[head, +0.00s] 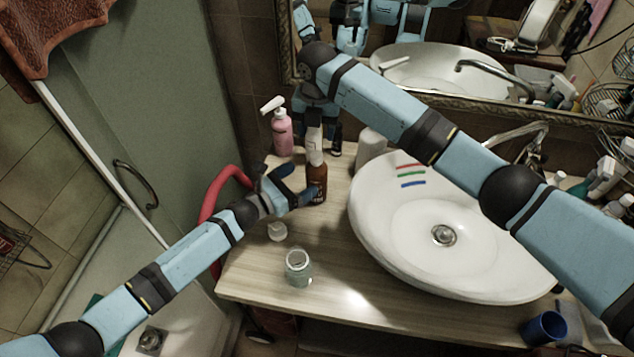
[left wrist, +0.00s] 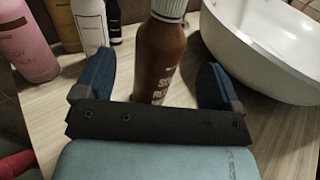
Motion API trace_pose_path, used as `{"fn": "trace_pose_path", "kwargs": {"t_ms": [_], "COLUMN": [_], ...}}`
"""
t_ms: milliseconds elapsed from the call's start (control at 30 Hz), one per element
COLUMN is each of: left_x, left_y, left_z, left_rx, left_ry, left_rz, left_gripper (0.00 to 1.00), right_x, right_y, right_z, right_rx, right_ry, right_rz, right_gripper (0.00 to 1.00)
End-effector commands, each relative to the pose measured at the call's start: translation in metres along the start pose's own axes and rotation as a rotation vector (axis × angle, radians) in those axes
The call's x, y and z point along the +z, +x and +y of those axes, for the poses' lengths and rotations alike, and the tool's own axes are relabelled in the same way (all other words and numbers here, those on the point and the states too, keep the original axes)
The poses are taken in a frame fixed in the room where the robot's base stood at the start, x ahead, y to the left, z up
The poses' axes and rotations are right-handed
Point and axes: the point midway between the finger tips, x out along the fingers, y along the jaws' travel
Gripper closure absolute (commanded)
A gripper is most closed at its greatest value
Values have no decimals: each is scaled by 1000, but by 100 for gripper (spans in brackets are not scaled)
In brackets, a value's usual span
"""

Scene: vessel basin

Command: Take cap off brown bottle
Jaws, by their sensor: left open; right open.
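The brown bottle (head: 317,184) stands upright near the back left of the counter. It also shows in the left wrist view (left wrist: 160,60), with pale lettering and a white ribbed cap (left wrist: 170,8) on top. My left gripper (head: 301,184) is open, with a blue finger on either side of the bottle low on its body; in the left wrist view (left wrist: 157,80) gaps show beside the bottle. My right gripper (head: 317,108) is open, above and behind the bottle near the mirror frame. Its fingers are largely hidden by its own wrist.
A pink pump bottle (head: 282,132), a white bottle (left wrist: 90,22) and a black bottle (left wrist: 114,20) stand behind. A white basin (head: 375,235) is to the right. A small white item (head: 277,232) and a glass jar (head: 298,268) stand in front. Bare counter lies around the jar.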

Motion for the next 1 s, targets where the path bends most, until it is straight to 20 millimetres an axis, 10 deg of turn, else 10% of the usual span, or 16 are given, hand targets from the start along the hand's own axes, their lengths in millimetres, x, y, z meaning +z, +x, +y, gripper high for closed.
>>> {"fn": "trace_pose_path", "kwargs": {"t_ms": [300, 733, 1000], "left_x": [0, 0, 0], "left_y": [50, 60, 60], "left_z": [0, 0, 0], "left_rx": [1, 1, 1], "left_ry": [-2, -1, -2], "left_rz": [-1, 0, 0], "left_gripper": [11, 11, 68], "right_x": [0, 0, 0], "right_y": [0, 0, 0], "right_z": [0, 0, 0], "right_rx": [1, 1, 1], "right_ry": [0, 0, 0], "right_rz": [0, 0, 0], "right_gripper": [46, 46, 46]}}
